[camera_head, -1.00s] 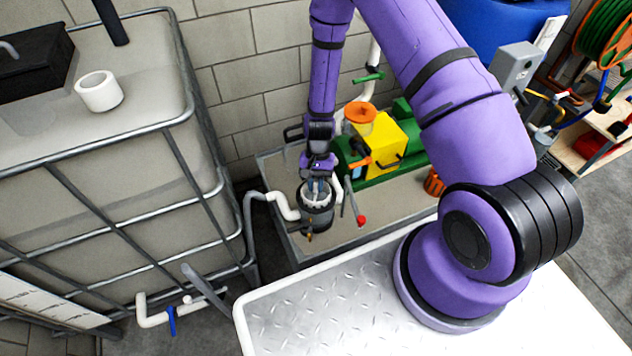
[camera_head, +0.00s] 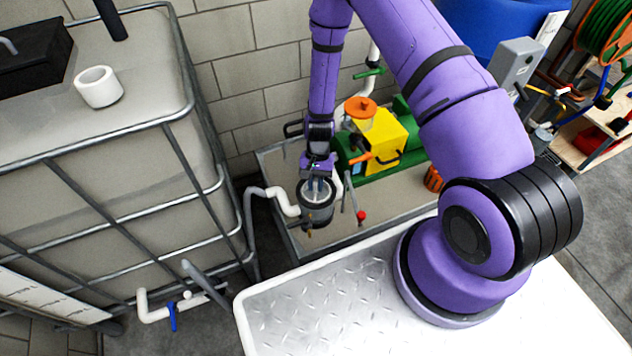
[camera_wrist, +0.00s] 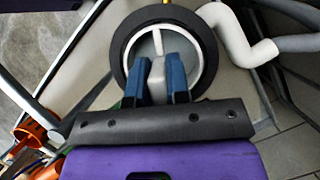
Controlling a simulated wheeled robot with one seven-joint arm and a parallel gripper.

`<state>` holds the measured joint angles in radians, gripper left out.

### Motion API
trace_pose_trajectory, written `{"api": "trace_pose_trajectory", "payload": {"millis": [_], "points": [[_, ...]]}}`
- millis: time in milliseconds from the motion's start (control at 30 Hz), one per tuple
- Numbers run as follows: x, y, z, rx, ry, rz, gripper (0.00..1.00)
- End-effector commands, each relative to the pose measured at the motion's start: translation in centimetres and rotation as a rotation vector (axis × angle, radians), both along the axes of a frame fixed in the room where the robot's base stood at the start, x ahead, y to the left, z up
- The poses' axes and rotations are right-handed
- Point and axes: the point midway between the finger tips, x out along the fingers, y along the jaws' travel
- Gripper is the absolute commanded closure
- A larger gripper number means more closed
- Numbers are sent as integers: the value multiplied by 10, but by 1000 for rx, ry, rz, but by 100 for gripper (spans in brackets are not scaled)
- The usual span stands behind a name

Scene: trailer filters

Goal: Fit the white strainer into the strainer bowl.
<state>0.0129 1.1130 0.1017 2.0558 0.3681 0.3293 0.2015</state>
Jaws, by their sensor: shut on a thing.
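The strainer bowl (camera_head: 317,214) is a dark grey round pot standing in the tray. It also shows from above in the wrist view as a dark ring (camera_wrist: 122,32). The white strainer (camera_head: 318,188) sits inside the bowl's mouth; in the wrist view its white rim and crossbar (camera_wrist: 157,40) lie within the dark ring. How deep it sits is hard to tell. My gripper (camera_head: 316,180) points down over the bowl. In the wrist view its blue fingers (camera_wrist: 157,75) are shut on the strainer's grey-white middle grip. The strainer's lower part is hidden.
A white pipe (camera_head: 283,203) joins the bowl's left side. A red-tipped lever (camera_head: 361,216) stands close on its right. The yellow and green pump (camera_head: 383,142) is behind to the right. A caged tank (camera_head: 120,200) with a white cap (camera_head: 98,88) stands at left.

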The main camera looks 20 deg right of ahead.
Motion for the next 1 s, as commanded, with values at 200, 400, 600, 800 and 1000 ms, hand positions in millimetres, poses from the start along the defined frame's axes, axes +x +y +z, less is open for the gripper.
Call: {"api": "trace_pose_trajectory", "payload": {"millis": [200,400,600,800,1000], "points": [[0,0,-5,0,0,0,100],[0,0,-9,0,0,0,100],[0,0,-10,0,0,0,54],[0,0,-10,0,0,0,54],[4,-2,-1,0,-2,0,54]]}}
